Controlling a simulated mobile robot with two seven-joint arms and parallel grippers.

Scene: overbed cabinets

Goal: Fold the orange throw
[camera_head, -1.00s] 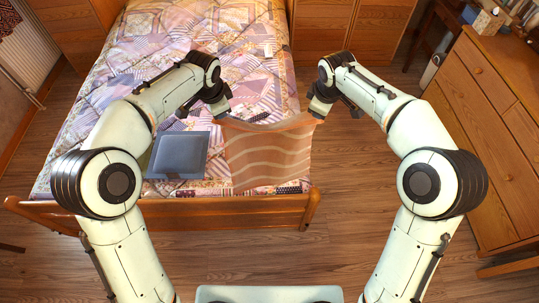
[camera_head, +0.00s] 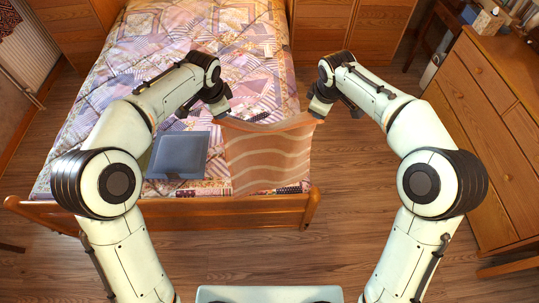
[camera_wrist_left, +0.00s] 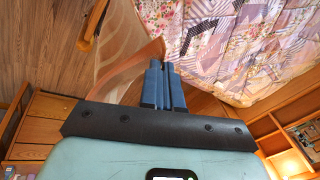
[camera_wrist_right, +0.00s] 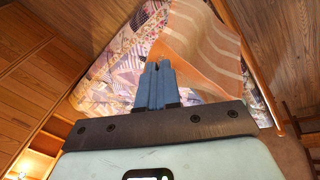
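The orange throw (camera_head: 268,158), with pale wavy stripes, hangs between my two grippers at the bed's foot corner. Its upper edge sags slightly between the held corners, and its lower part drapes down by the footboard. My left gripper (camera_head: 221,112) is shut on the throw's upper left corner; in the left wrist view its blue fingers (camera_wrist_left: 158,68) are together at the throw (camera_wrist_left: 130,65). My right gripper (camera_head: 319,112) is shut on the upper right corner; in the right wrist view its fingers (camera_wrist_right: 157,70) are together with the throw (camera_wrist_right: 200,48) beside them.
A grey-blue folder-like square (camera_head: 178,155) lies on the patchwork quilt (camera_head: 225,45) left of the throw. The wooden footboard (camera_head: 180,212) runs along the near end. A wooden dresser (camera_head: 490,130) stands at the right. The floor (camera_head: 345,185) between bed and dresser is clear.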

